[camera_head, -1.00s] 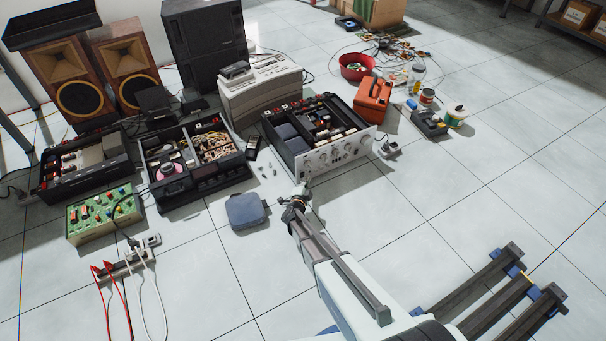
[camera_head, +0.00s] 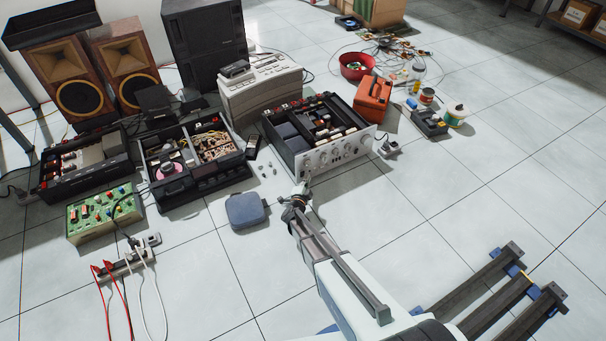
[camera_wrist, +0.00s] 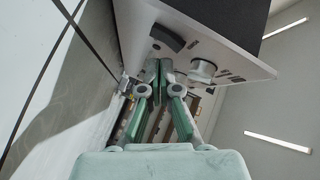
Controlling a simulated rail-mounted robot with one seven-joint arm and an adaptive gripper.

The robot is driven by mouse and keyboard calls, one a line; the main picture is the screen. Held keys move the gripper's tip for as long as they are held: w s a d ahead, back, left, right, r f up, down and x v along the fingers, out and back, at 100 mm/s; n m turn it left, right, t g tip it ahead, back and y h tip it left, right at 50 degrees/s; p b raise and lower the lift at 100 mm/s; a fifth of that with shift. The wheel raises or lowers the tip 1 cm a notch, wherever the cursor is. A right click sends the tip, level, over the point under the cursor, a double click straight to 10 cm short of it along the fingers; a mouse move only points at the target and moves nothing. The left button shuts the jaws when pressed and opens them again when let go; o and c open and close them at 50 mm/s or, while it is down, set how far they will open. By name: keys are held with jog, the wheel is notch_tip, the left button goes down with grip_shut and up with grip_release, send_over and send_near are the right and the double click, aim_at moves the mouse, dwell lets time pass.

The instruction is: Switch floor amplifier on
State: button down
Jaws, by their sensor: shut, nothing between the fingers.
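The floor amplifier (camera_head: 338,152) is a silver-fronted unit with its top open, standing on the tiled floor in the middle of the head view. Its front panel carries several knobs. My gripper (camera_head: 303,187) is at the lower left end of that panel. In the wrist view, my gripper (camera_wrist: 160,66) is shut and empty, with its fingertips close to the amplifier's panel (camera_wrist: 222,52). I cannot tell whether the fingertips touch the panel. The power switch's position cannot be made out.
A blue-grey pouch (camera_head: 247,210) lies left of my arm. Another open unit (camera_head: 197,165) and a green circuit box (camera_head: 103,214) stand further left. An orange toolbox (camera_head: 373,98) stands behind the amplifier to the right.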

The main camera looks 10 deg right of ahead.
jog(key=shift+w, duration=0.2)
jog(key=shift+w+a, duration=0.15)
jog(key=shift+w, duration=0.05)
jog(key=shift+w+a+r, duration=0.1)
jog(key=shift+w, duration=0.15)
dwell(0.8)
jog(key=shift+s, duration=0.1)
jog(key=shift+s+d, duration=0.25)
jog(key=shift+s, duration=0.35)
dwell(0.3)
jog(key=shift+s+d+f+b, duration=0.15)
jog(key=shift+s+d+b, duration=0.25)
jog(key=shift+s, duration=0.4)
jog(key=shift+s+d+f+b, duration=0.15)
jog(key=shift+s+b, duration=0.35)
jog(key=shift+s, duration=0.25)
jog(key=shift+s+d+f+b, duration=0.1)
jog(key=shift+s+d+b, duration=0.3)
jog(key=shift+s, duration=0.4)
jog(key=shift+a, duration=0.1)
jog(key=shift+r, duration=0.1)
